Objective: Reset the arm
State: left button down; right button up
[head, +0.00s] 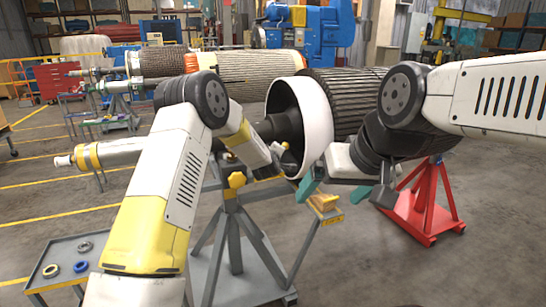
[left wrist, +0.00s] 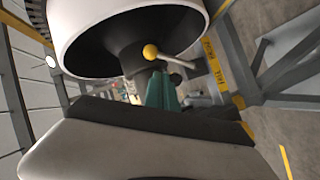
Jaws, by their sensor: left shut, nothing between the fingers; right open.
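My left arm comes in from the left in the head view, and its hand is partly hidden near the rotor's white end ring (head: 315,125). In the left wrist view my left gripper (left wrist: 161,92) has its teal fingers together and empty. A lever with a yellow ball (left wrist: 150,52) appears close to the fingertips; I cannot tell whether they touch. My right gripper (head: 334,189) is open and empty, below the ring and in front of the dark ribbed rotor (head: 345,95). The white ring also fills the top of the left wrist view (left wrist: 75,40).
A grey stand (head: 232,230) is under the rotor's near end, and a red stand (head: 424,205) is at the right. A small cart (head: 60,255) with several rings is at the lower left. More rotors (head: 240,70) lie behind. The floor at the lower right is clear.

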pick_arm(q)
jog(key=s+a+r+m+g, duration=0.25)
jog(key=s+a+r, duration=0.25)
jog(key=s+r, duration=0.4)
jog(key=s+a+r+m+g, duration=0.1)
jog(key=s+a+r+m, duration=0.3)
jog(key=s+a+r, duration=0.35)
jog(key=s+a+m+g, duration=0.1)
jog(key=s+a, duration=0.2)
jog(key=s, duration=0.8)
jog(key=s+a+m+g, duration=0.2)
jog(key=s+a, duration=0.1)
jog(key=s, duration=0.8)
jog(key=s+a+m+g, duration=0.1)
jog(key=s+a, duration=0.2)
jog(key=s, duration=0.9)
jog(key=shift+a+f+g+y, duration=0.25)
jog(key=shift+f+g+y, duration=0.1)
jog(key=shift+f+y, duration=0.1)
jog(key=shift+m, duration=0.25)
